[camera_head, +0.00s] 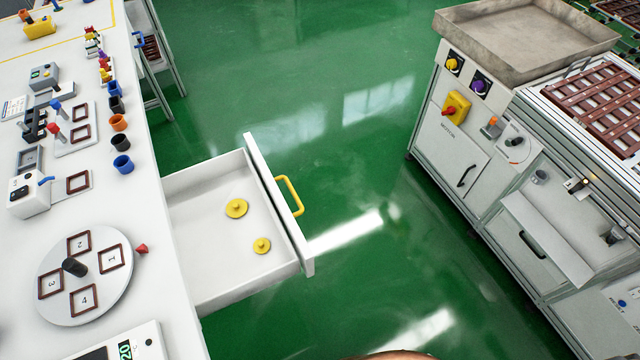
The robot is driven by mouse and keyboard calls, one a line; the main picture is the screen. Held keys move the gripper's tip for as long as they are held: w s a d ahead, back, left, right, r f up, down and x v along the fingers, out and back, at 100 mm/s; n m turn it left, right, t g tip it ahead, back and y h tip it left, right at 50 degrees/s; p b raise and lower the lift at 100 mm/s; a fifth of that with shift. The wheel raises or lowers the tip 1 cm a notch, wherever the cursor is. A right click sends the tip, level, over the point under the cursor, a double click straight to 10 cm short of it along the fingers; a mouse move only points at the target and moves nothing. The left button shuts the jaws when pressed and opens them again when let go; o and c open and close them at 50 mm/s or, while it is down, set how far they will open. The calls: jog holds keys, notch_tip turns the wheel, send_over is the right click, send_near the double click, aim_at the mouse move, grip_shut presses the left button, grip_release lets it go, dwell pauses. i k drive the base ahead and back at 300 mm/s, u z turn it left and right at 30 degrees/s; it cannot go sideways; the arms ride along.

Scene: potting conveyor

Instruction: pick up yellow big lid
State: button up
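The big yellow lid (236,208) lies flat in the open white drawer (195,172), knob up. A smaller yellow lid (262,246) lies in the same drawer, nearer and to the right, apart from the big one. The drawer is pulled out from the white table at the left, and its yellow handle (291,196) is on the outer right side. My gripper is not in view.
The white table (150,235) bears a numbered round dial (98,308), coloured cups and small devices. A grey cabinet (455,150) with knobs, a tray and handles stands at the right. Green floor (350,180) between them is clear.

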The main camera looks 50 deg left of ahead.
aim_at(237, 207)
jog(key=i, duration=1.15)
jog(key=u, duration=3.95)
